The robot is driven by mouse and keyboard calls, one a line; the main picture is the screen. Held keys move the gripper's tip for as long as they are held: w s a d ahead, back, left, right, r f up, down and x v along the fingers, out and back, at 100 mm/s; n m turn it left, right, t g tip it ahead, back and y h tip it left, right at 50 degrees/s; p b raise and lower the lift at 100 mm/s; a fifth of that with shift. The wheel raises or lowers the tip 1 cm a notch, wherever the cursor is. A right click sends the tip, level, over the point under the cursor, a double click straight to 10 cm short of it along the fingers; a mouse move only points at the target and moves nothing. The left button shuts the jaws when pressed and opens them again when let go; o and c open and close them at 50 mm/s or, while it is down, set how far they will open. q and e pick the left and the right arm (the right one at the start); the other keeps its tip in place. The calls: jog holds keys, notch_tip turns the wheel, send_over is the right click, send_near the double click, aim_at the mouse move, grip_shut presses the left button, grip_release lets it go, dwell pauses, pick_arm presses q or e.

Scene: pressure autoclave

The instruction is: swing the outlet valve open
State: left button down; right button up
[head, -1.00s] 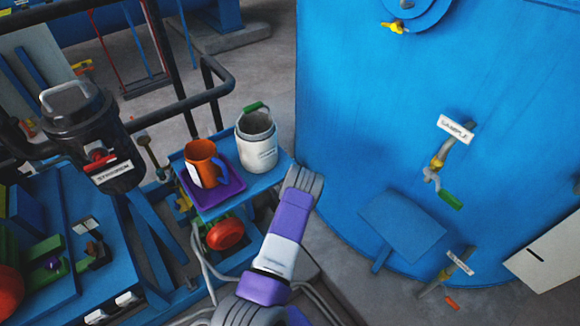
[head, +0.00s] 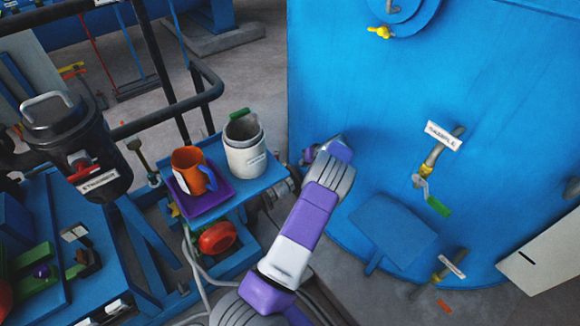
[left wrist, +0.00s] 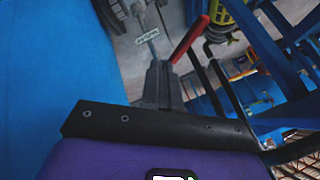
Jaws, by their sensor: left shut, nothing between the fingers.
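The blue tank (head: 400,110) fills the right of the head view. Low on it is a small valve (head: 438,276) with a white tag and an orange-red handle (head: 443,306); its tag is too small to read. In the left wrist view a red lever (left wrist: 190,38) and a tagged pipe (left wrist: 147,35) show just beyond my left gripper (left wrist: 160,68). The gripper is shut and empty; the lever appears beside its tips, and I cannot tell if they touch. In the head view my left arm hides the fingers. My right gripper is out of view.
Above the low valve is a sample valve (head: 422,180) with a green handle. A blue plate (head: 392,230) juts near the tank. A side table (head: 262,182) holds an orange mug (head: 195,170) on a purple tray and a white pot (head: 246,150). A black strainer (head: 75,145) stands left.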

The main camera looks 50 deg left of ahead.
pick_arm(q)
jog(key=s+a+f+b, duration=0.3)
jog(key=a+f, duration=0.5)
jog(key=shift+s+a, duration=0.25)
jog(key=shift+a, duration=0.05)
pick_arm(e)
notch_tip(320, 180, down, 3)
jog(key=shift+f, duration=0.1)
